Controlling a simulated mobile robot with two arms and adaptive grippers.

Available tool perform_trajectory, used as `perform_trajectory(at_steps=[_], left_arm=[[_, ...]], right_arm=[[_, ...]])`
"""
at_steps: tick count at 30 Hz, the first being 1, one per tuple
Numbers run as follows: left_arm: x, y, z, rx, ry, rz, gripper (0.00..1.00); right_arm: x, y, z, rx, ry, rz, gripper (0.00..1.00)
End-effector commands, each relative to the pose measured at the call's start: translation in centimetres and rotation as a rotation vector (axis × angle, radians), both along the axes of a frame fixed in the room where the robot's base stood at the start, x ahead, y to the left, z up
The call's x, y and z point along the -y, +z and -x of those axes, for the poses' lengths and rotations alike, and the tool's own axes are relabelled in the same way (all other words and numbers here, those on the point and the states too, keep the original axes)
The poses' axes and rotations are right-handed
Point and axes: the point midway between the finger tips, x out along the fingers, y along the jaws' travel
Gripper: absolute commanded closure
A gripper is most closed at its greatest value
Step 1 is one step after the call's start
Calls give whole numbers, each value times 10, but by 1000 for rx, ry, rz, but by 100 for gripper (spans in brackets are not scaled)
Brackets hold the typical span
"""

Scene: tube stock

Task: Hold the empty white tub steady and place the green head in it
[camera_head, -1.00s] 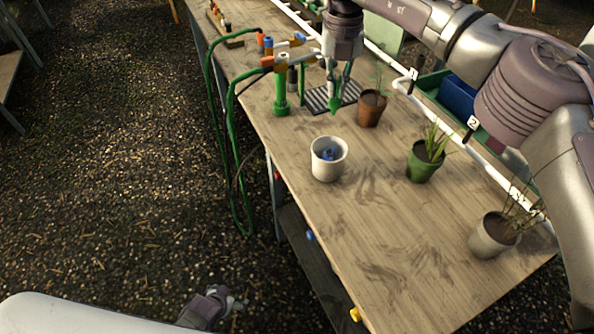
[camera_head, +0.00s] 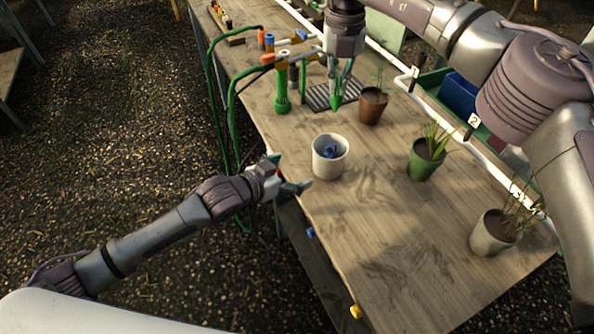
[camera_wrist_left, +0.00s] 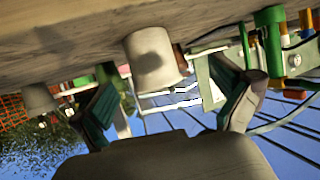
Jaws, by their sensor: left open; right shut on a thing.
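The white tub (camera_head: 329,170) stands upright near the left edge of the table, with something blue inside. In the left wrist view the tub (camera_wrist_left: 150,68) appears between the spread fingers, apart from them. My left gripper (camera_head: 290,174) is open and empty, just left of the tub at the table edge; its fingers also show in the left wrist view (camera_wrist_left: 165,95). My right gripper (camera_head: 341,82) is shut on the green head (camera_head: 336,103), which points down above the table, behind the tub. The fingers hide the head's upper part.
A brown pot (camera_head: 371,108), a green pot (camera_head: 423,165) and a whitish pot (camera_head: 490,236) hold plants to the right. A green stand (camera_head: 282,98) with hoses is at the back left. A striped mat (camera_head: 318,98) lies behind. The table (camera_head: 370,235) is clear in front.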

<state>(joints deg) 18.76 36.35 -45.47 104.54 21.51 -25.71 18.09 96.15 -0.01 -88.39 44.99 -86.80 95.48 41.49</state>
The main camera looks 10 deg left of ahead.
Motion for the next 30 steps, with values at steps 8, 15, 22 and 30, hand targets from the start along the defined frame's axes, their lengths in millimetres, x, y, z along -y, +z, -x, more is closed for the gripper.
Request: perform_trajectory(at_steps=[8,15,22,30], left_arm=[[24,1,-2,-18,-35,46,0],[50,-15,-34,-16,-34,43,0],[73,-31,-62,-16,-34,43,0],[85,-39,-76,-16,-34,41,0]], right_arm=[[0,0,0,0,0,0,100],[0,0,0,0,0,0,100],[0,0,0,0,0,0,100],[0,0,0,0,0,0,100]])
